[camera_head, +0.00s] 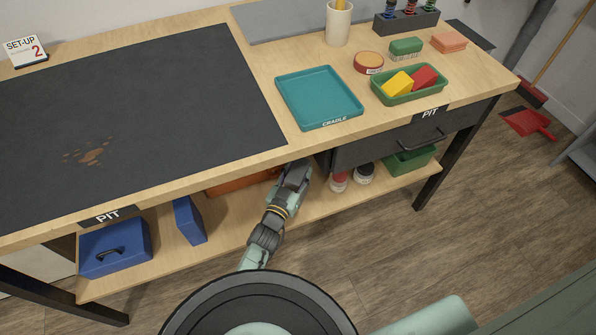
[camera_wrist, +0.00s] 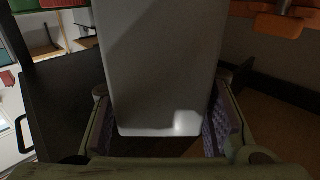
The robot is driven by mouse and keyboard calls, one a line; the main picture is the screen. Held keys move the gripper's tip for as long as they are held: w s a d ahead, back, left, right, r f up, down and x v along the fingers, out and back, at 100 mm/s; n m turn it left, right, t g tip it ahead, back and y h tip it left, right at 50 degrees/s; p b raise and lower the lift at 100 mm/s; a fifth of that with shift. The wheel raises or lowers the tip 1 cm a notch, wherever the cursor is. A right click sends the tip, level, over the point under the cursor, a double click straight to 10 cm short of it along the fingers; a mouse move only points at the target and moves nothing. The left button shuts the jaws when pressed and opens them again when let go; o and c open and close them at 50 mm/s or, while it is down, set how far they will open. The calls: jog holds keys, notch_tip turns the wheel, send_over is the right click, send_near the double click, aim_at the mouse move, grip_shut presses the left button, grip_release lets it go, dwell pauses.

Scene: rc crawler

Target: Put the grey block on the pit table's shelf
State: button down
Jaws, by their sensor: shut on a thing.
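The grey block (camera_wrist: 160,70) fills the middle of the wrist view, between the two fingers. My gripper (camera_wrist: 165,125) is shut on it, with a finger against each side. In the head view my gripper (camera_head: 294,174) reaches under the front edge of the pit table (camera_head: 270,157), above the wooden shelf (camera_head: 325,203). The block is hidden there by the gripper and the tabletop. I cannot tell whether the block touches the shelf.
On the shelf are a blue toolbox (camera_head: 115,250), a blue upright panel (camera_head: 189,220), an orange item (camera_head: 240,182), small jars (camera_head: 338,182) and a green bin (camera_head: 408,162). A dark drawer (camera_head: 400,140) hangs right of my gripper. The tabletop edge is close above.

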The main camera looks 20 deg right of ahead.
jog(key=c, duration=0.9)
grip_release()
jog(key=shift+f, duration=0.1)
jog(key=shift+c, duration=0.2)
jog(key=shift+r, duration=0.2)
jog(key=b+v, duration=0.1)
jog(key=v, duration=0.9)
jog(key=shift+s+a+f, duration=0.1)
jog(key=shift+s+a, duration=0.05)
jog(key=shift+a, duration=0.1)
jog(key=shift+s+a, duration=0.45)
jog(key=shift+s, duration=0.15)
